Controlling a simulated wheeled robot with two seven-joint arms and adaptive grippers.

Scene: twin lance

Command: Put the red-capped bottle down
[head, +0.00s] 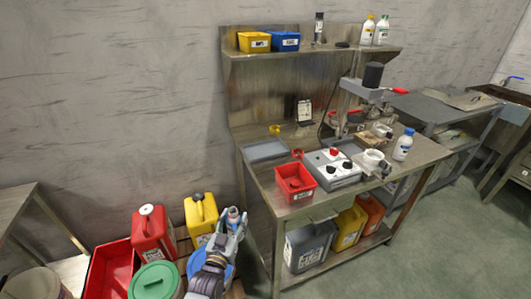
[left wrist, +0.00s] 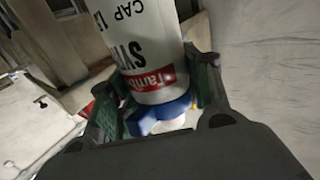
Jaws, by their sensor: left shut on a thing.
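My left gripper (head: 232,222) is low at the front, left of the workbench, above the jugs and drums on the floor. It is shut on a white bottle (head: 233,213), of which only a small pinkish and white part shows in the head view. In the left wrist view the white bottle (left wrist: 150,50) lies between the green-padded fingers (left wrist: 160,95), with black lettering and a red label patch. A blue part shows at its near end. I see no clear red cap. My right gripper is not in view.
The workbench (head: 262,150) holds a red bin (head: 294,182), a grey control box (head: 332,168) and a blue-capped bottle (head: 403,145). A yellow jug (head: 200,215), a red jug (head: 152,235) and a green-lidded drum (head: 155,281) crowd around my left gripper. Floor at right is clear.

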